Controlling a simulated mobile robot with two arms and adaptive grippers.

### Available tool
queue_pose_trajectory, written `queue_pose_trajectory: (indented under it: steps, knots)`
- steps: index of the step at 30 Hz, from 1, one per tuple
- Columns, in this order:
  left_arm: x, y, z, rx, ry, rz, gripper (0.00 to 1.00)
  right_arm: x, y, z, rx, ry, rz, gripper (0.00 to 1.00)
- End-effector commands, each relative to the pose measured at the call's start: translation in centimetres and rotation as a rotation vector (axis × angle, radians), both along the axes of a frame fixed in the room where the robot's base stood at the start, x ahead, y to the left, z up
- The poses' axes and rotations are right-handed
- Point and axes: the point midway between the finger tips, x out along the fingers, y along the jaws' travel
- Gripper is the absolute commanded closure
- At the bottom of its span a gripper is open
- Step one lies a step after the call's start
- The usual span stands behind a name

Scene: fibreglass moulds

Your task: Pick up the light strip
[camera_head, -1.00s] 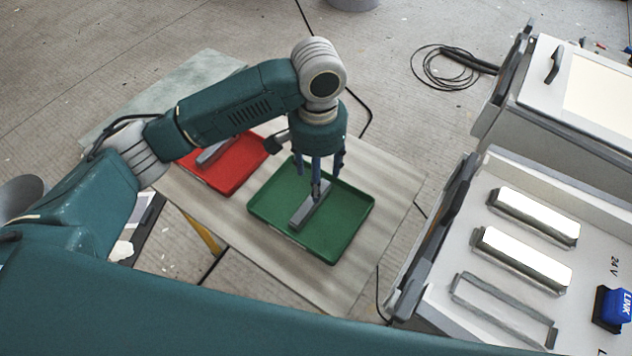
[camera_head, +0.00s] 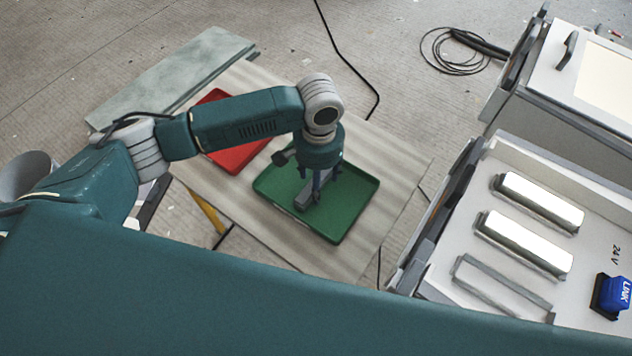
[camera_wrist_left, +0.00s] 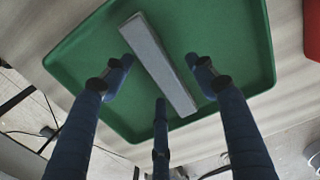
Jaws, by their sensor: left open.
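The light strip (camera_head: 309,199), a grey bar, lies in the green tray (camera_head: 352,213) on the table. Its far part is hidden under my left gripper (camera_head: 318,190) in the head view. In the left wrist view the strip (camera_wrist_left: 158,62) runs slantwise across the green tray (camera_wrist_left: 222,30). My left gripper (camera_wrist_left: 160,76) is open, with two fingers to either side of the strip and a third finger near its lower end. The fingers do not close on it; whether any touches it I cannot tell. My right gripper is not in view.
A red tray (camera_head: 222,155) sits beside the green one on the table (camera_head: 330,258), partly behind my left arm. At right, an open white case (camera_head: 480,245) holds two bright strips (camera_head: 527,244) and an empty frame (camera_head: 500,285). A blue plug (camera_head: 614,291) is there too.

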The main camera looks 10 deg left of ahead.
Motion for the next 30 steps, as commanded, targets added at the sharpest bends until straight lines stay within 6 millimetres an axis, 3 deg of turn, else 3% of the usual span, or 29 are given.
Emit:
queue_pose_trajectory:
  steps: [5,13,23,30]
  knots:
    - [0.0,0.0,0.0,0.000,0.000,0.000,0.43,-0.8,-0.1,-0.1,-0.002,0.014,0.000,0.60]
    - [0.0,0.0,0.0,0.000,0.000,0.000,0.93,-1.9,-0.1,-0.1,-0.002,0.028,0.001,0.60]
    - [0.1,-0.1,0.2,-0.001,-0.001,0.000,0.94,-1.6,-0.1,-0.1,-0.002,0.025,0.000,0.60]
    - [0.1,-0.1,2.5,-0.002,-0.004,0.000,0.94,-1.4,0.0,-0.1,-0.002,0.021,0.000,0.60]
